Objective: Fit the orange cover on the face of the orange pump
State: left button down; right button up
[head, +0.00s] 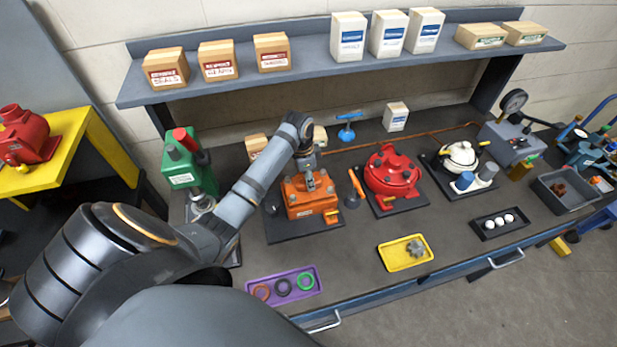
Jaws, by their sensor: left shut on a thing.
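The orange pump (299,207) stands on a dark mat on the workbench, left of the red pump. My left gripper (310,183) reaches down from above onto the top of the orange pump and is shut on an orange part, which looks like the orange cover. The cover and the pump's body blend together in colour, so I cannot tell whether the cover is seated or just above the face. My right gripper is not in view.
A red pump (391,175) and a white pump (459,157) stand to the right. An orange-handled tool (356,184) stands close beside the orange pump. A purple tray (301,291) with rings and a yellow tray (392,261) lie in front. A green unit (187,171) stands left.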

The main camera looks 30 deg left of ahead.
pick_arm(q)
jog(key=shift+f+b, duration=0.3)
jog(key=shift+f, duration=0.65)
jog(key=c, duration=0.8)
grip_release()
jog(key=shift+c, duration=0.2)
jog(key=shift+s, duration=0.1)
notch_tip(320, 180, up, 2)
jog(key=shift+r+p, duration=0.25)
jog(key=shift+p, duration=0.95)
jog(key=shift+r+b, duration=0.2)
jog(key=shift+b, duration=0.1)
jog(key=shift+r, duration=1.5)
